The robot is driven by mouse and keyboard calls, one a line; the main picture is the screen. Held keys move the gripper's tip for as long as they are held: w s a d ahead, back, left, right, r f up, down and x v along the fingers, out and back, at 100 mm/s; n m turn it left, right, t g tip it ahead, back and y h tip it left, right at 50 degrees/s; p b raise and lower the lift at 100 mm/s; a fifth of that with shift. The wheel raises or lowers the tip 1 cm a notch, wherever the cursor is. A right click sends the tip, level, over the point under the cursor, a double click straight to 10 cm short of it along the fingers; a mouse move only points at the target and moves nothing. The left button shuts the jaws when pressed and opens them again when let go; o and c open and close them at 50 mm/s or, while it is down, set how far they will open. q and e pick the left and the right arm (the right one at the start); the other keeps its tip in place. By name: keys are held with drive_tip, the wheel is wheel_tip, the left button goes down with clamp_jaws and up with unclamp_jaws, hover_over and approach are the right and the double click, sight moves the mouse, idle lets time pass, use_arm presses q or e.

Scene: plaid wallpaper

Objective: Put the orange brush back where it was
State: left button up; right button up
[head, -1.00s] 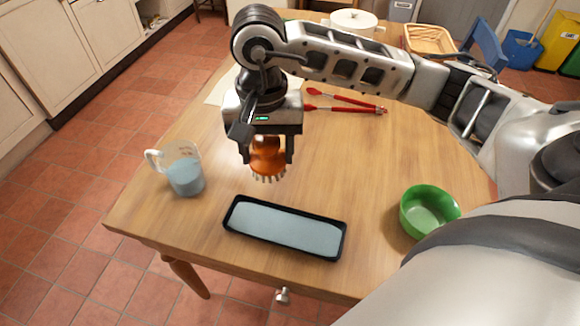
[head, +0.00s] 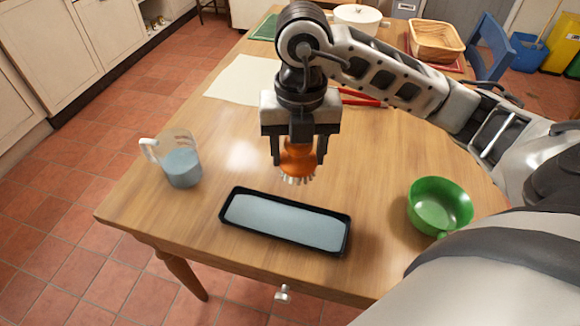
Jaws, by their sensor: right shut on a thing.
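An orange brush (head: 298,158) with pale bristles pointing down is held between the fingers of my right gripper (head: 298,150). The gripper is shut on it above the wooden table, just behind the black tray (head: 225,211). The brush appears to be clear of the tray. The tray holds a flat pale blue fill. My left gripper is not in view.
A clear measuring jug (head: 181,160) with bluish liquid stands at the left. A green bowl (head: 440,205) stands at the right. Behind my arm are a white sheet (head: 243,80), red tongs (head: 358,98), a white pot (head: 357,18) and a wooden basket (head: 436,40). The table (head: 370,165) is clear between tray and bowl.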

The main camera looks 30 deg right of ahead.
drive_tip(key=m, duration=0.6)
drive_tip(key=shift+s+d+f+b, duration=0.15)
drive_tip(key=shift+d+f+b, duration=0.15)
drive_tip(key=shift+d+f, duration=0.1)
drive_tip(key=w+d+f, duration=0.1)
drive_tip(key=w+f, duration=0.2)
drive_tip(key=w, duration=0.1)
drive_tip(key=w+d+f, duration=0.2)
drive_tip(key=w+f, duration=0.1)
drive_tip(key=w, duration=0.1)
drive_tip(key=w+d+f, duration=0.2)
drive_tip(key=w, duration=0.1)
drive_tip(key=shift+w+d+f, duration=0.2)
drive_tip(key=shift+w+f, duration=0.2)
drive_tip(key=shift+w+d+f, duration=0.1)
drive_tip(key=shift+w+f, duration=0.2)
drive_tip(key=shift+f, duration=0.1)
drive_tip(key=shift+w+d+f+p, duration=0.1)
drive_tip(key=shift+f+p, duration=0.2)
drive_tip(key=shift+f, duration=1.3)
drive_tip(key=shift+f, duration=0.15)
drive_tip(key=o, duration=0.9)
